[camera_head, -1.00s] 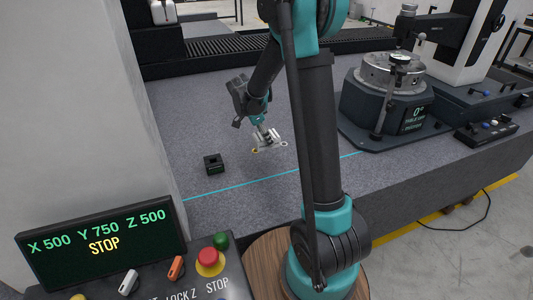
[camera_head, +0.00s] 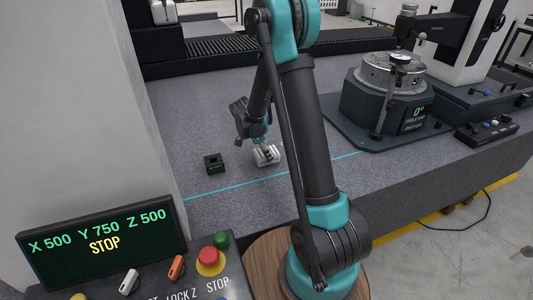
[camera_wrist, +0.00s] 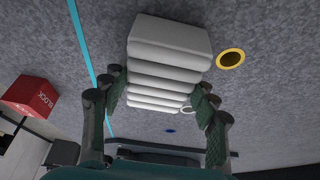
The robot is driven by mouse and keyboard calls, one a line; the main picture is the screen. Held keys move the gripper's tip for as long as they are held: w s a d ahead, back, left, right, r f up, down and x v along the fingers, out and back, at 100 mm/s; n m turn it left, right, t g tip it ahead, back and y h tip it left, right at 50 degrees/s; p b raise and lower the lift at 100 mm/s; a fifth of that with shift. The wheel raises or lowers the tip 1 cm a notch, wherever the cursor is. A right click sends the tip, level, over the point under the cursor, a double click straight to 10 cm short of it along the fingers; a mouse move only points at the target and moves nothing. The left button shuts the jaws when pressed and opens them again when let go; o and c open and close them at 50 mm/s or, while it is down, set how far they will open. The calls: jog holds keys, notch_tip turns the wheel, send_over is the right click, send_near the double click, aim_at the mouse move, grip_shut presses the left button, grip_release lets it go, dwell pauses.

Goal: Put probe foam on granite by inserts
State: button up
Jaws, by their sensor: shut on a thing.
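The probe foam, a white ribbed block (camera_head: 267,155), is between the fingers of my gripper (camera_head: 263,145). In the wrist view, my gripper (camera_wrist: 162,88) is shut on the sides of the foam (camera_wrist: 168,52). The foam is at or just above the grey granite (camera_head: 210,125); I cannot tell whether it touches. In the wrist view, a yellow-ringed insert (camera_wrist: 231,58) lies right beside the foam. A pale-ringed insert (camera_wrist: 188,110) shows near the right finger, and a small blue insert (camera_wrist: 171,130) lies farther off.
A small dark block (camera_head: 214,163) stands just left of the foam; a red face marked BLOCK (camera_wrist: 34,97) shows in the wrist view. A cyan line (camera_head: 225,187) crosses the granite in front. A rotary table (camera_head: 387,100) stands at right. The granite behind is clear.

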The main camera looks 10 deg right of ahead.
jog(key=o, duration=1)
jog(key=shift+f, duration=0.1)
jog(key=shift+c, duration=0.2)
jog(key=w+v, duration=0.1)
jog(key=v, duration=1.1)
jog(key=s+d+f+n+t+y, duration=0.1)
jog(key=s+d+n, duration=0.3)
jog(key=s+n, duration=0.4)
jog(key=s+d+f+n+t+y, duration=0.1)
jog(key=s+d+n, duration=0.4)
jog(key=s, duration=1.3)
jog(key=n+t+y, duration=0.1)
jog(key=n+y, duration=0.1)
jog(key=shift+n+y, duration=0.3)
jog(key=shift+n, duration=0.1)
jog(key=shift+s+f, duration=0.1)
